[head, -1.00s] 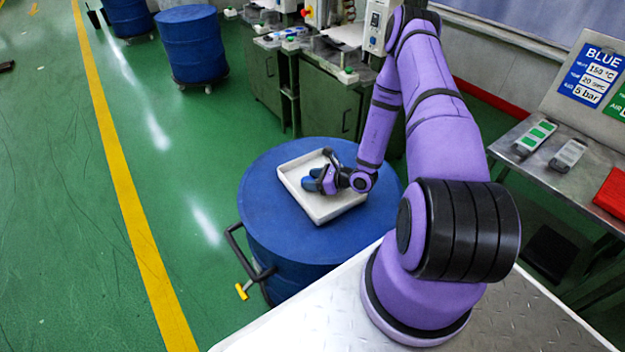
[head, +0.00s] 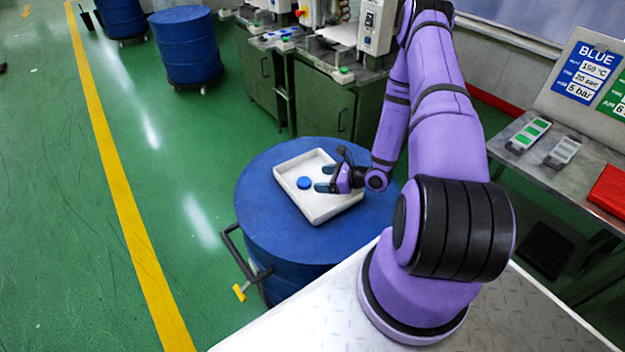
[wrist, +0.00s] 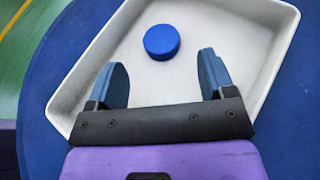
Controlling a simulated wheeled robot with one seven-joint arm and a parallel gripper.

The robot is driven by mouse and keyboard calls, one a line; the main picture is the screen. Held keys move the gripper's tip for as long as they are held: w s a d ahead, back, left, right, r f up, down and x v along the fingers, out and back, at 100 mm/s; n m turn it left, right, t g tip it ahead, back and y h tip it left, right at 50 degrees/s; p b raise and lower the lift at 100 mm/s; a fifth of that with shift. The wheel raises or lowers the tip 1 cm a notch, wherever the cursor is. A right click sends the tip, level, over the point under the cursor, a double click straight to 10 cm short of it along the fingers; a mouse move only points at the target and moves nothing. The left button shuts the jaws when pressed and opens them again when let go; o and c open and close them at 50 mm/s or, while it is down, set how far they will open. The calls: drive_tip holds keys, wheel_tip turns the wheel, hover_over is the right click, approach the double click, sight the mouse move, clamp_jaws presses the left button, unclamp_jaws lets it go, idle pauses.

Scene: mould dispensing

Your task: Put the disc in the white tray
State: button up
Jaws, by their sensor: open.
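The blue disc (head: 304,183) lies in the white tray (head: 321,215), on its floor toward the left side. In the wrist view the disc (wrist: 162,42) lies beyond my fingertips, between their lines and apart from both. The white tray (wrist: 262,105) rests on a blue drum. My gripper (head: 323,178) is over the tray, to the right of the disc. In the wrist view my gripper (wrist: 166,75) is open and empty, its two blue fingers spread wide.
The blue drum (head: 270,225) under the tray has a black handle (head: 240,258) at its lower left. Green cabinets (head: 325,98) stand behind. A metal table (head: 505,155) with a red object (head: 609,190) is at the right.

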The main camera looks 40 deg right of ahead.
drive_tip(key=v, duration=0.6)
drive_tip(key=shift+r, duration=0.1)
drive_tip(key=a+r+n+g+y, duration=0.1)
drive_tip(key=a+r+n+g, duration=0.3)
drive_tip(key=r, duration=0.6)
drive_tip(key=a+r+n+g+y, duration=0.1)
drive_tip(key=a+r+n+g, duration=0.1)
drive_tip(key=a+r+n, duration=0.5)
drive_tip(key=a+r+n+g, duration=0.1)
drive_tip(key=r+n+g, duration=0.25)
drive_tip(key=r, duration=0.85)
drive_tip(key=s+a+r+n+t+h, duration=0.2)
drive_tip(key=s+r+n+h, duration=0.3)
drive_tip(key=s+r+n, duration=0.2)
drive_tip(key=s+a+r+n+t+h, duration=0.1)
drive_tip(key=s+a+r+n+h, duration=0.2)
drive_tip(key=s+r, duration=0.9)
drive_tip(key=shift+a+r+n+t+h, duration=0.3)
drive_tip(key=shift+r+n+h, duration=0.8)
drive_tip(key=shift+r+n, duration=0.8)
drive_tip(key=shift+f+n, duration=0.25)
drive_tip(key=shift+f, duration=0.05)
